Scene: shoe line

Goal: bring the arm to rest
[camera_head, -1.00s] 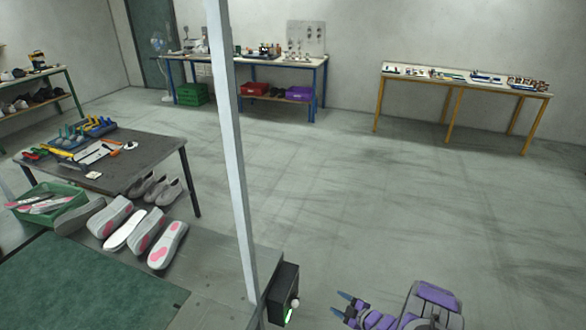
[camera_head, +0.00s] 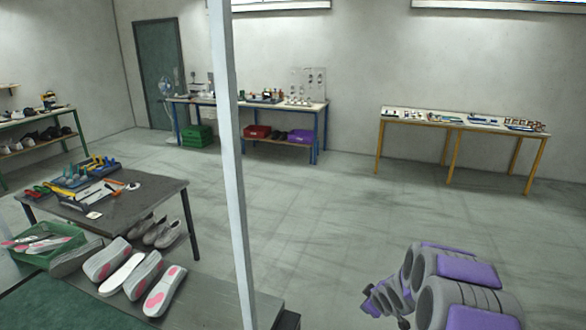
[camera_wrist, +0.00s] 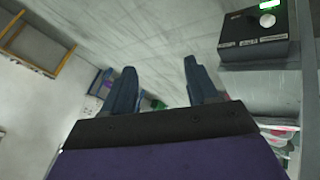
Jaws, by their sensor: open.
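My arm, purple and grey, shows at the lower right of the head view, folded in over open floor. My gripper (camera_wrist: 158,82) shows in the wrist view with its two dark blue fingers spread apart and nothing between them. In the head view the fingers are hidden or too small to make out. The fingers touch nothing that I can see.
A black control box (camera_wrist: 258,38) with a green light is close to my gripper at the wrist view's upper right. A pale post (camera_head: 230,170) stands left of my arm. Shoes (camera_head: 163,290) line the bench at lower left. The floor (camera_head: 320,220) ahead is clear.

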